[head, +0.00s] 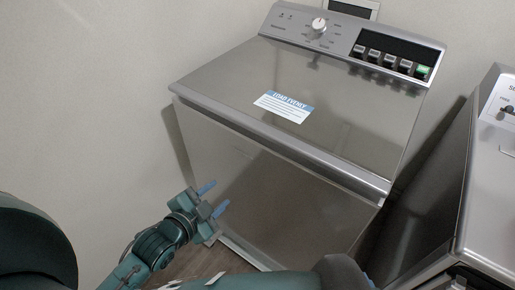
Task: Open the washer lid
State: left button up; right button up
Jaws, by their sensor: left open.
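The washer (265,185) is a steel top-loader standing against the back wall. Its lid (340,112) lies flat and shut, with a blue and white label (284,107) on it. The lid's front edge (285,150) faces me. My left gripper (213,198) is open and empty, with blue fingertips. It shows in front of the washer's lower left front, below the lid's front edge, apart from the lid. My right gripper is not in view.
The control panel (350,42) with a knob (319,25) and several buttons runs along the washer's back. A second appliance (490,180) stands at the right, across a narrow gap. A bare wall (90,90) is at the left.

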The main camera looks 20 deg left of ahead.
pick_arm(q)
jog(key=w+m+t+h+b, duration=0.1)
jog(key=w+m+t+b, duration=0.1)
jog(key=m+b, duration=0.1)
jog(key=m+t+h+b, duration=0.2)
jog(key=m+b, duration=0.2)
jog(key=m, duration=0.4)
send_near(255, 131)
jog(key=x, duration=0.9)
jog(key=shift+w+f, duration=0.15)
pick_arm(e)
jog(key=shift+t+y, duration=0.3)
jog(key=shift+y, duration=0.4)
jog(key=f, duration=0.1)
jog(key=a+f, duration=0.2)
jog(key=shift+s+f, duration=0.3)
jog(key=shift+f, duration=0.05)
pick_arm(q)
grip_shut()
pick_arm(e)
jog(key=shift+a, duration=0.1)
